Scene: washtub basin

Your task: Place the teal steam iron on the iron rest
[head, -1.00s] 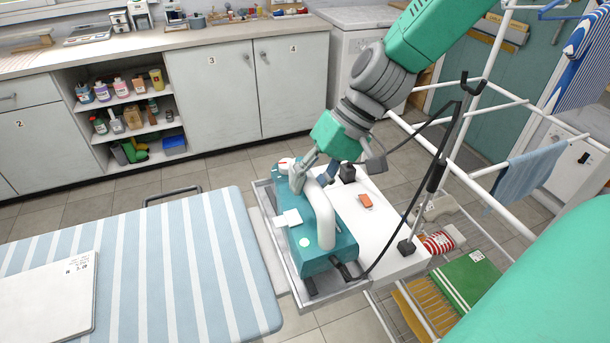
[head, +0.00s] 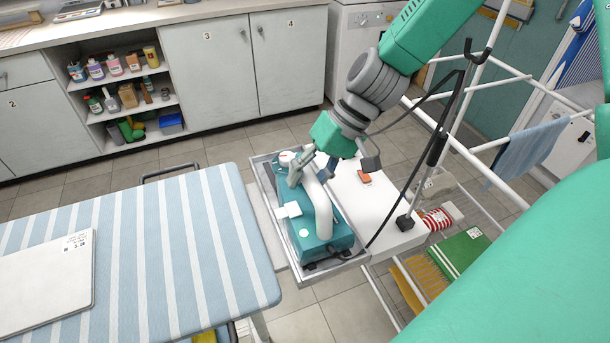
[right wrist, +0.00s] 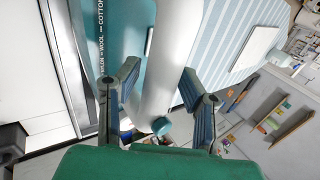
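The teal steam iron (head: 316,236) with a thick white handle (head: 322,210) sits low within the metal-rimmed iron rest (head: 283,243) beside the ironing board. Its underside is hidden, so full contact with the rest cannot be seen. My right gripper (head: 308,172) is at the far part of the handle, one finger on each side. My left gripper is not in view.
The striped ironing board (head: 180,260) lies to the left, with a white panel (head: 45,270) on it. A white surface (head: 375,215) beside the rest holds a small orange item (head: 364,178). A dark cord (head: 410,190) and white drying rack (head: 475,160) stand close right.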

